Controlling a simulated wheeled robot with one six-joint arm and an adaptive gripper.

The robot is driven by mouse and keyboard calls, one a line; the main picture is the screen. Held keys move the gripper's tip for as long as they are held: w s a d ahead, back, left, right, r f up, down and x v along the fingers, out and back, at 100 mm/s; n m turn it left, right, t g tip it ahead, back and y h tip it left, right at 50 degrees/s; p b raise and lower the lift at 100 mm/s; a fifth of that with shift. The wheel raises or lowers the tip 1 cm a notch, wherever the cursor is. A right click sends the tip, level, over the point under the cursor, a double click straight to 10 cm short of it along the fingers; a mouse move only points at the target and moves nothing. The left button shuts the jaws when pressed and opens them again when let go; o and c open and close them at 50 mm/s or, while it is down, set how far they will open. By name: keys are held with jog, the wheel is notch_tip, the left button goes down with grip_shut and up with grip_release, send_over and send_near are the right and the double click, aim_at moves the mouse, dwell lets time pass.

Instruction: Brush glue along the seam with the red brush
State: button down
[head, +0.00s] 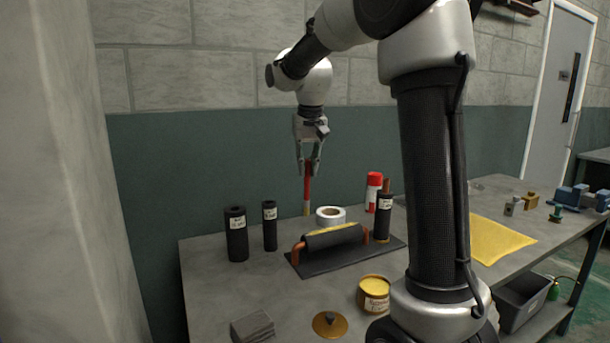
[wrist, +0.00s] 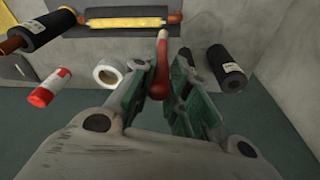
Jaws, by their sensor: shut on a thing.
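My gripper (head: 309,168) is shut on the red brush (head: 307,190) and holds it upright, bristles down, above the back of the table. The wrist view shows the red brush (wrist: 160,70) between the fingers (wrist: 168,88), its pale tip pointing toward the insulated pipe. The black insulated pipe (head: 335,239) with copper ends lies on a dark base plate (head: 300,264). A yellow strip, the seam (head: 333,229), runs along its top; it also shows in the wrist view (wrist: 125,23). An open tin of yellow glue (head: 375,290) stands in front of the plate, with a brass-coloured lid (head: 330,324) nearby.
Black insulation rolls (head: 236,235) stand at the left. A white tape roll (head: 330,215), a red-and-white can (head: 373,190) and an insulated copper piece (head: 384,214) stand behind the pipe. A yellow cloth (head: 497,240) lies at the right. Grey pads (head: 253,327) lie at the front.

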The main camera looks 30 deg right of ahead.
jog(key=shift+r, duration=1)
